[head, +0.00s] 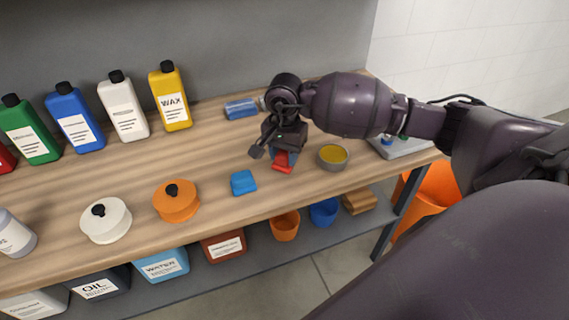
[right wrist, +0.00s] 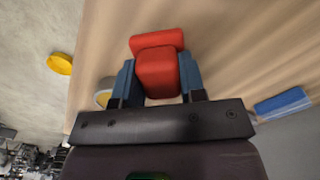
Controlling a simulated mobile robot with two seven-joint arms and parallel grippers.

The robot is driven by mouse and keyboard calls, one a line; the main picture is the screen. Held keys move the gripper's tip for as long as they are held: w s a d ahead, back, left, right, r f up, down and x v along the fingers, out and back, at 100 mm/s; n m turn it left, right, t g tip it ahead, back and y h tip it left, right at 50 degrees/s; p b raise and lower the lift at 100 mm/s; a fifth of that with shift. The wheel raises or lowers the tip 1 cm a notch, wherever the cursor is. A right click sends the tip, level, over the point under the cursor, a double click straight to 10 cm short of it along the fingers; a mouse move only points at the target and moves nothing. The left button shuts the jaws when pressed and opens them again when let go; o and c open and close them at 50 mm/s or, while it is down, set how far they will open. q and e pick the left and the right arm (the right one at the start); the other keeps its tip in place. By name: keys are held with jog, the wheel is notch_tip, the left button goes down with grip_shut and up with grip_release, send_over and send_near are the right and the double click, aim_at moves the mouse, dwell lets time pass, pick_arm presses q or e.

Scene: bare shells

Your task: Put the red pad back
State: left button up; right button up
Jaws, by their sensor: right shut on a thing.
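My right gripper (head: 284,156) is over the wooden bench and points down. It is shut on the red pad (head: 282,168), whose lower part sticks out below the fingers. In the right wrist view, the red pad (right wrist: 157,70) sits between the two blue-grey fingers, with a wider red part beyond the fingertips. I cannot tell whether the pad touches the bench. A blue pad (head: 243,182) lies on the bench to the left of my right gripper. My left gripper is not in view.
A round tin of yellow stuff (head: 333,156) stands close to the right. A blue block (head: 240,109) lies behind. An orange lidded pot (head: 176,201), a white one (head: 106,220) and several bottles (head: 170,97) stand left. Bench (head: 215,155) between them is clear.

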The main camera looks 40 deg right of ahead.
aim_at(284, 165)
jog(key=shift+f, duration=1.7)
jog(key=shift+f, duration=0.2)
jog(key=o, duration=1)
jog(key=shift+c, duration=0.2)
notch_tip(284, 165, up, 12)
jog(key=shift+r, duration=0.2)
jog(key=shift+a, duration=0.1)
